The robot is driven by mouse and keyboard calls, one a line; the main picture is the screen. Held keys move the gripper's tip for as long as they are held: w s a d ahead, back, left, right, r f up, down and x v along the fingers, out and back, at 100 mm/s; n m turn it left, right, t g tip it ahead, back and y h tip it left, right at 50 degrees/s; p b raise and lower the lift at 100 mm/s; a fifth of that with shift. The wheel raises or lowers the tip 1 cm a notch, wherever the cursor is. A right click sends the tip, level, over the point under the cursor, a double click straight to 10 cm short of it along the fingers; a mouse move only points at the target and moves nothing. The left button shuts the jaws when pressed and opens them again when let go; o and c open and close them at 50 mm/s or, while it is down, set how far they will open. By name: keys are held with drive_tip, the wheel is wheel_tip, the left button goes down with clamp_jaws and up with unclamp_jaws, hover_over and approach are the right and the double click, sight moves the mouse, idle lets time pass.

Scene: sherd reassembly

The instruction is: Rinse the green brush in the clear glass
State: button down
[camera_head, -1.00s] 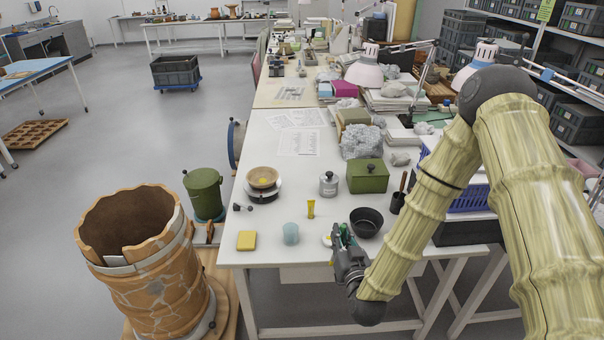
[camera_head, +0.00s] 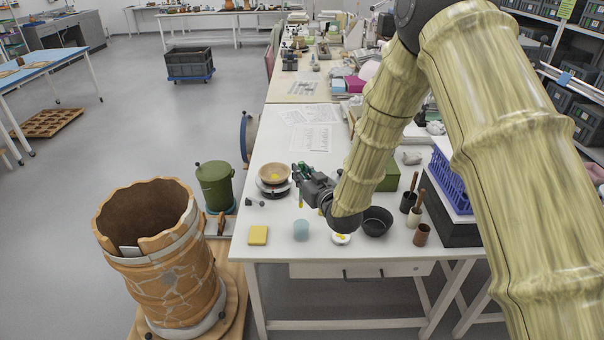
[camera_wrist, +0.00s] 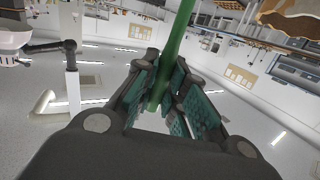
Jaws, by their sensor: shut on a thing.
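My gripper (camera_head: 302,176) is above the worktable, up and slightly right of the clear glass in the head view. In the wrist view its padded fingers (camera_wrist: 172,88) are closed on the green brush (camera_wrist: 177,40), whose handle runs up out of the picture. The brush's bristle end cannot be made out. The clear glass (camera_head: 301,229), a pale blue see-through cup, stands upright near the table's front edge, apart from the gripper.
A yellow sponge (camera_head: 258,235) lies left of the glass. A small white dish with yellow on it (camera_head: 341,239) and a dark bowl (camera_head: 377,221) are to its right. A yellow tube (camera_head: 300,200) is partly hidden below my gripper.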

sight(301, 203)
drive_tip(key=shift+w+f+b, duration=0.2)
drive_tip(key=shift+f+b, duration=0.25)
drive_tip(key=shift+f, duration=0.55)
drive_tip(key=shift+w+f+b, duration=0.15)
drive_tip(key=shift+f+b, duration=0.3)
drive_tip(key=shift+f, duration=0.55)
drive_tip(key=shift+s+f+b, duration=0.2)
drive_tip(key=shift+f+b, duration=1.05)
drive_tip(key=shift+f, duration=0.7)
drive_tip(key=shift+s+f+b, duration=0.2)
drive_tip(key=shift+f+b, duration=1.05)
drive_tip(key=shift+f, duration=0.65)
drive_tip(key=shift+a, duration=0.1)
